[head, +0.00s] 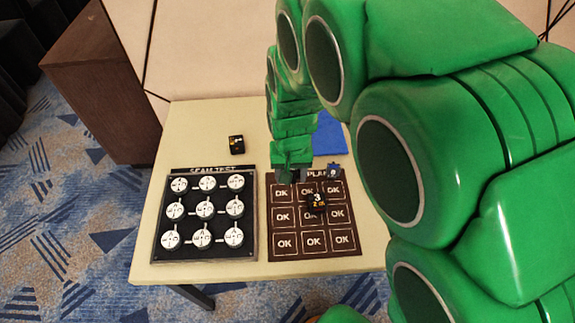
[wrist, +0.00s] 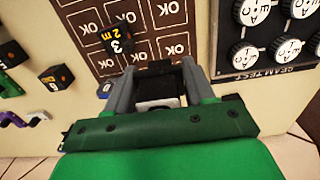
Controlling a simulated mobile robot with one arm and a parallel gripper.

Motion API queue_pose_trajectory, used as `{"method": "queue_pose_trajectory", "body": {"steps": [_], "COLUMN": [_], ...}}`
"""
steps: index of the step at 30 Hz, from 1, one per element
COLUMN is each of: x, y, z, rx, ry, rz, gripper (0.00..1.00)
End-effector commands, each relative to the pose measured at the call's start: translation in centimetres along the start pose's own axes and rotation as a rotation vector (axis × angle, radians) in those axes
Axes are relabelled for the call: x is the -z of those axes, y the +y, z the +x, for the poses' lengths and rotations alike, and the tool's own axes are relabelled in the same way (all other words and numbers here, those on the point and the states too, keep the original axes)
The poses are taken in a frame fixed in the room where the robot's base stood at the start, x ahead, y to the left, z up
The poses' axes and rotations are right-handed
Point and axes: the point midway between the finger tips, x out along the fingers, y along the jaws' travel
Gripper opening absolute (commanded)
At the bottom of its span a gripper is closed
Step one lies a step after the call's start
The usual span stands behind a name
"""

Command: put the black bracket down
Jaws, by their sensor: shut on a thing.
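My gripper (head: 292,176) is above the back edge of the brown board of OK squares (head: 313,243). In the wrist view my gripper (wrist: 157,78) is shut on a dark piece, the black bracket (wrist: 155,70), with a white patch showing below it. The bracket's full shape is hidden by the fingers, and it is hardly visible in the head view. I cannot tell whether it touches the board. A black cube marked 3 (head: 317,203) stands on the board near its middle; it also shows in the wrist view (wrist: 118,38).
A small blue block (head: 334,170) and a blue sheet (head: 330,135) are near my gripper. A purple bracket (wrist: 25,118) lies on the cream table (head: 185,125).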

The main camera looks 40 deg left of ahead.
Motion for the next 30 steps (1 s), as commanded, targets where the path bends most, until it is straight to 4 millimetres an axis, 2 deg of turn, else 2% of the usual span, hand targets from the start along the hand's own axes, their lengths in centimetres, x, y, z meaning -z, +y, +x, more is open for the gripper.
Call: {"method": "queue_pose_trajectory", "body": {"steps": [6, 11, 14, 21, 30], "x": [-1.1, -0.3, 1.4, 7.0, 13.4], "y": [0.2, 0.5, 1.0, 2.7, 5.2], "z": [-0.7, -0.8, -0.9, -1.5, -2.0], "rx": [0.001, 0.000, -0.002, -0.004, -0.005], "ry": [0.004, 0.005, 0.005, 0.008, 0.005], "rz": [0.000, 0.003, 0.005, 0.007, -0.002], "gripper": [0.15, 0.15, 0.15, 0.15, 0.15]}}
